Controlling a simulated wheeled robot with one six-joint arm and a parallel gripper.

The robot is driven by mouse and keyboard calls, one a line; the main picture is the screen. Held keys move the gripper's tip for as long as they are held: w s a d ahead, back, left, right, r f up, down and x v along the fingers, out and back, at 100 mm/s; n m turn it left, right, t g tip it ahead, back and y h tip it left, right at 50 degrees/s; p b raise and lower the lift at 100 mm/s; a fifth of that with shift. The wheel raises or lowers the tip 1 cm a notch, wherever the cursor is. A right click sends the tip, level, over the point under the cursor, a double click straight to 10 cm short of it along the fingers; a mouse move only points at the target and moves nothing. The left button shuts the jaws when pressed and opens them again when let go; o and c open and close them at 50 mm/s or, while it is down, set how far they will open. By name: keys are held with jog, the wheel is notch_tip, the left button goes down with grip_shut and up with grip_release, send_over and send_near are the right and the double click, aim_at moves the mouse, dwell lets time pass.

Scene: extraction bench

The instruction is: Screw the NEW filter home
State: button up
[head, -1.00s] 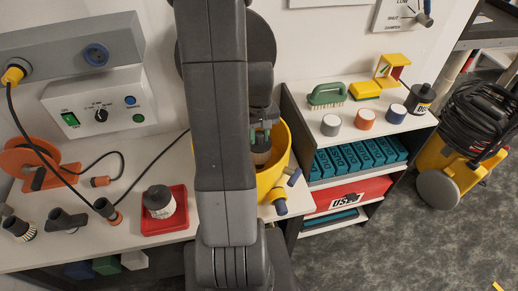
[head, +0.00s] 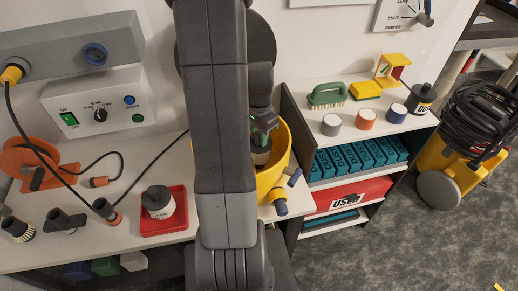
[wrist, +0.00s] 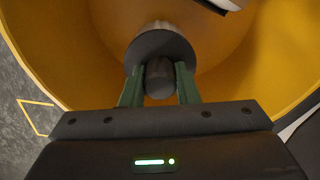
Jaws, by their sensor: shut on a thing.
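My gripper (head: 263,138) is inside the yellow drum (head: 284,140), pointing down. Its green fingers are shut on the dark knob (wrist: 160,80) of the filter, one on each side in the wrist view. The filter's dark round top (wrist: 160,44) shows behind the knob, and a pale part of the filter (head: 261,157) shows below the fingers in the head view. The filter sits inside the drum. Its lower end and its seat are hidden, so I cannot tell how far in it is screwed. My arm covers the drum's left side.
A dark-topped, labelled canister (head: 158,201) stands in a red tray (head: 178,222) left of my arm. A shelf (head: 345,137) with capped pots stands right, above a red USED bin (head: 372,193). Nozzles and cables lie left.

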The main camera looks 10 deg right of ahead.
jog(key=m, duration=0.5)
jog(key=shift+m, duration=0.4)
jog(key=o, duration=1.1)
